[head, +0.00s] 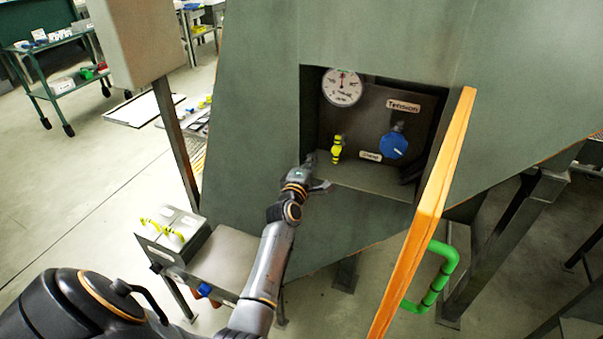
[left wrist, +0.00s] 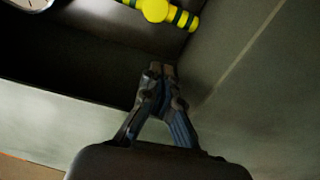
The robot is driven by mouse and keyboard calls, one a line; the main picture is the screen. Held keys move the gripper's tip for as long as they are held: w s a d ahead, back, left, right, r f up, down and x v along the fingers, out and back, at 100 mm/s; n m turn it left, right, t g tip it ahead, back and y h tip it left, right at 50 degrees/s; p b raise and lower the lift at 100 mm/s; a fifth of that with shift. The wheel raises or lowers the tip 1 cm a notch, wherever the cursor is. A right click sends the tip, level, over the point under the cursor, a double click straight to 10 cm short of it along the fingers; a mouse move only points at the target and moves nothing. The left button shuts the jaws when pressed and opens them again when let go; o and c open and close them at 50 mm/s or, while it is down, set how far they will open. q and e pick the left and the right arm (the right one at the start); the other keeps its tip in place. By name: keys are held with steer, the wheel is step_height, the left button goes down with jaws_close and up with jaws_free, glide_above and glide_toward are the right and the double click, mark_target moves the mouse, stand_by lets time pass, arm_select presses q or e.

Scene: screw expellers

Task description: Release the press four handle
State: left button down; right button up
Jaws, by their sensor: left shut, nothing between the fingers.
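A green handle (head: 437,275) is fixed to the outer side of the orange-edged door (head: 430,205), which stands open to the right of a recess. My left gripper (head: 311,158) is shut and empty at the lower left of the recess opening, well apart from the green handle. In the left wrist view its closed fingertips (left wrist: 162,70) point toward a yellow handle with dark bands (left wrist: 158,11), with a visible gap. The yellow handle also shows inside the recess in the head view (head: 337,150). My right gripper is not in view.
The recess holds a round gauge (head: 342,87) and a blue knob (head: 394,146) beside a "Tension" label (head: 403,105). A grey box with yellow handles (head: 170,230) stands at the lower left. A green cart (head: 60,75) stands far left, with free floor before it.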

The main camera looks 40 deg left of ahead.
arm_select(q)
steer(key=v, duration=0.6)
steer(key=shift+s+d, duration=0.2)
steer(key=shift+s, duration=0.15)
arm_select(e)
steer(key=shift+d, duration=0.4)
